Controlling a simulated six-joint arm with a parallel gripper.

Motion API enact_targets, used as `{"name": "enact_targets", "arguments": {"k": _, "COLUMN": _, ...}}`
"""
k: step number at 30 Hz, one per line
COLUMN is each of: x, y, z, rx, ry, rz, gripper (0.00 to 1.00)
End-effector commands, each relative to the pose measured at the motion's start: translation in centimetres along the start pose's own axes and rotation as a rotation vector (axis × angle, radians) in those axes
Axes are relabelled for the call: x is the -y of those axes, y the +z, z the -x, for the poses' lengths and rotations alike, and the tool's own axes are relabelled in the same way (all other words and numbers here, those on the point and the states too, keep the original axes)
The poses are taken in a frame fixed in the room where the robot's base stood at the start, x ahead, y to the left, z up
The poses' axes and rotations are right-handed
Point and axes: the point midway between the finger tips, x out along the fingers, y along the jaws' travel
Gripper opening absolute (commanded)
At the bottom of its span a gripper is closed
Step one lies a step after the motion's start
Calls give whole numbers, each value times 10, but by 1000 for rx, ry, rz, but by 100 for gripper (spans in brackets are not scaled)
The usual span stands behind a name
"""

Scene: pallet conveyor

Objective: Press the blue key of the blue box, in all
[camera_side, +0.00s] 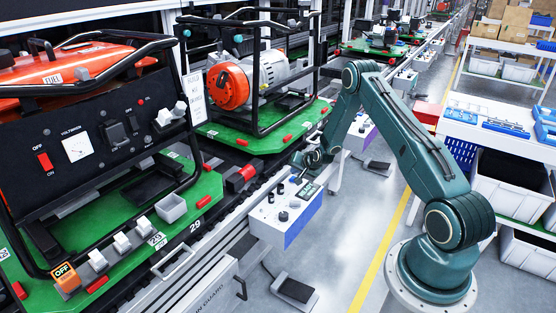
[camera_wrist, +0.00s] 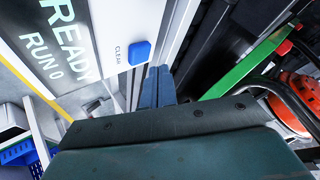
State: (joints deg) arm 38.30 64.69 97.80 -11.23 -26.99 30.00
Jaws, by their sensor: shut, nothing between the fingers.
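The blue box (camera_side: 303,222) stands beside the conveyor in the side view, with a white top panel and a blue-violet front. In the wrist view its panel (camera_wrist: 112,20) carries a screen (camera_wrist: 62,38) reading "READY RUN 0". The blue key (camera_wrist: 139,52) sits beside the screen, next to the word "CLEAR". My gripper (camera_wrist: 158,70) is shut and empty, its fingertips just below and right of the key in that view. They look apart from the key; the height gap is unclear. In the side view my gripper (camera_side: 300,168) is over the panel's far end.
Black knobs (camera_side: 283,215) stand on the box's panel. The conveyor (camera_side: 225,215) carries green pallets (camera_side: 190,190) with a generator (camera_side: 250,80) in a black frame. A second similar box (camera_side: 361,133) stands farther back. A pedal (camera_side: 295,290) lies on the floor.

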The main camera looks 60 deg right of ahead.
Motion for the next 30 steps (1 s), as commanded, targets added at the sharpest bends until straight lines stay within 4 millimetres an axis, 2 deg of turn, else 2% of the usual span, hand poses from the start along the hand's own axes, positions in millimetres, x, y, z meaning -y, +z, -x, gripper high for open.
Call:
{"name": "enact_targets", "arguments": {"k": 18, "x": 21, "y": -21, "z": 29, "rx": -1, "ry": 0, "rz": 0, "gripper": 0}}
{"name": "enact_targets", "arguments": {"k": 30, "x": 22, "y": -22, "z": 30, "rx": -1, "ry": 0, "rz": 0, "gripper": 0}}
